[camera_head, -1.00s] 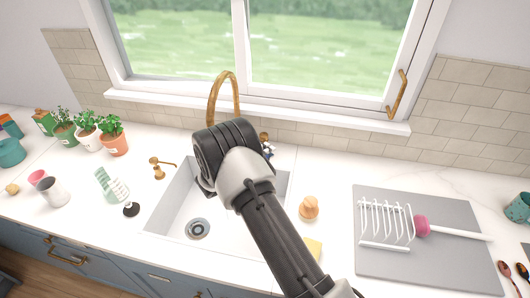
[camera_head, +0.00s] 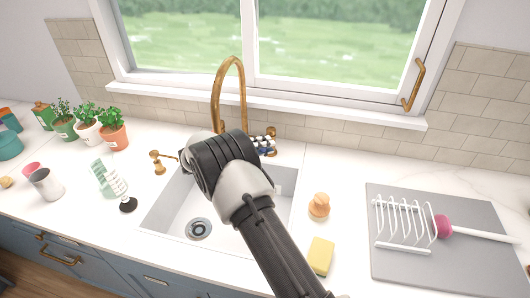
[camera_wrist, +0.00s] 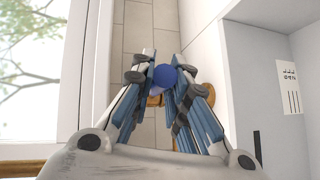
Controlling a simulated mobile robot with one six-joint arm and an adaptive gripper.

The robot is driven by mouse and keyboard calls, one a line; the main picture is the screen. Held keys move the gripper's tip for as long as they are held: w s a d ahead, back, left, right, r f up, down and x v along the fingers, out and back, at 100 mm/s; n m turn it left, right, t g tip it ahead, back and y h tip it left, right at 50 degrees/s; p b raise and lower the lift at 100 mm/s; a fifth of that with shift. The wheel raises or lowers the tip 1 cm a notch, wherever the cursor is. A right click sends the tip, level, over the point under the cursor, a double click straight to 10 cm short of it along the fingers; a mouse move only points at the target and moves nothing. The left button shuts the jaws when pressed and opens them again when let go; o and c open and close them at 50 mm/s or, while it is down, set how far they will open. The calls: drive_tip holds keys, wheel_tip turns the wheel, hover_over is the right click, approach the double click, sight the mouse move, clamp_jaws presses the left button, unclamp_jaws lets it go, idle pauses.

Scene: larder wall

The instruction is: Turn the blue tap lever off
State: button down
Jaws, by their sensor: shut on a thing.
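The blue tap lever (camera_wrist: 164,77) shows as a round blue knob between my fingertips in the wrist view. My gripper (camera_wrist: 163,84) is closed on it, with a finger on each side. Gold metal of the tap shows just below and right of the knob. In the head view my wrist hides most of the gripper (camera_head: 264,145); only bits of its fingers show at the tap's right side. The tall gold tap spout (camera_head: 229,75) arches behind my wrist. The lever is hidden in the head view, and its exact angle cannot be told.
The white sink (camera_head: 166,213) lies below my arm. A wooden-topped item (camera_head: 319,205), a yellow sponge (camera_head: 320,255) and a grey mat with a white rack (camera_head: 395,268) lie right. The window is close behind.

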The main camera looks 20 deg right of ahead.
drive_tip(key=c, duration=1.6)
unclamp_jaws()
drive_tip(key=shift+o, duration=0.2)
drive_tip(key=v, duration=1.2)
